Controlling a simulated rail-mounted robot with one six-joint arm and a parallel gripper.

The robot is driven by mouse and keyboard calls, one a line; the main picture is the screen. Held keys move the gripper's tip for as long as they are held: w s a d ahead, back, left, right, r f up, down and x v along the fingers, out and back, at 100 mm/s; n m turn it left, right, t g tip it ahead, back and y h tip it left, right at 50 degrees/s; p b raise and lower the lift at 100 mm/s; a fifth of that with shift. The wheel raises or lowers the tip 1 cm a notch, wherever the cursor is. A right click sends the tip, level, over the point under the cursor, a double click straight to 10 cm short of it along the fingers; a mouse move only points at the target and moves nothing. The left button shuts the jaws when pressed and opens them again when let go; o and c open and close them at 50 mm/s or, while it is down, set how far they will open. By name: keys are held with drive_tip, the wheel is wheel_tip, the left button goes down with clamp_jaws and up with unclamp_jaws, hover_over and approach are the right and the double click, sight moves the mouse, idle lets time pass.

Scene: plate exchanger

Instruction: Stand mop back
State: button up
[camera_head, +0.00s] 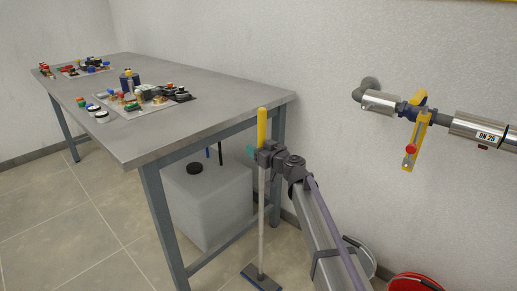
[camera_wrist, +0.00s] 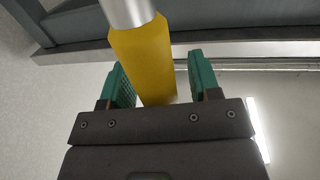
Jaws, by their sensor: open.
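The mop stands upright on the floor beside the right end of the table, with a yellow grip (camera_head: 262,125), a pale pole (camera_head: 261,215) and a flat blue-edged head (camera_head: 261,277). My gripper (camera_head: 254,151) is at the lower part of the yellow grip. In the wrist view the yellow grip (camera_wrist: 145,62) lies between the two green fingers of my gripper (camera_wrist: 161,80). The fingers are apart, with a clear gap on the right side; whether the left finger touches the grip cannot be told.
The grey table (camera_head: 200,118) carries several small parts on mats. A white canister (camera_head: 208,205) stands under it. A grey bucket (camera_head: 361,256) and a red bucket (camera_head: 413,284) stand by the wall. A pipe with a yellow valve lever (camera_head: 415,140) runs along the wall.

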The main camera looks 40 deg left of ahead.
drive_tip(key=s+d+f+m+h, duration=0.1)
drive_tip(key=d+f+m+h, duration=0.15)
drive_tip(key=d, duration=1.15)
drive_tip(key=s+d+f+m+g+h, duration=0.1)
drive_tip(key=s+d+f+h, duration=0.2)
drive_tip(key=d, duration=1.1)
drive_tip(key=d+f+m+h, duration=0.25)
drive_tip(key=d+f, duration=0.25)
drive_tip(key=d, duration=0.9)
drive_tip(key=s+d+f+m+g+h, duration=0.1)
drive_tip(key=s+d+m+h, duration=0.2)
drive_tip(key=d, duration=0.6)
drive_tip(key=s+d+f+m+g+h, duration=0.1)
drive_tip(key=s+d+f+m+h, duration=0.1)
drive_tip(key=d, duration=0.8)
drive_tip(key=s+d+f+m+g+h, duration=0.1)
drive_tip(key=s+d+m+h, duration=0.3)
drive_tip(key=d, duration=0.5)
drive_tip(key=s+f, duration=0.1)
drive_tip(key=s, duration=0.1)
drive_tip(key=shift+s+d+f+p, duration=0.2)
drive_tip(key=shift+s+d+p, duration=0.15)
drive_tip(key=shift+r, duration=0.1)
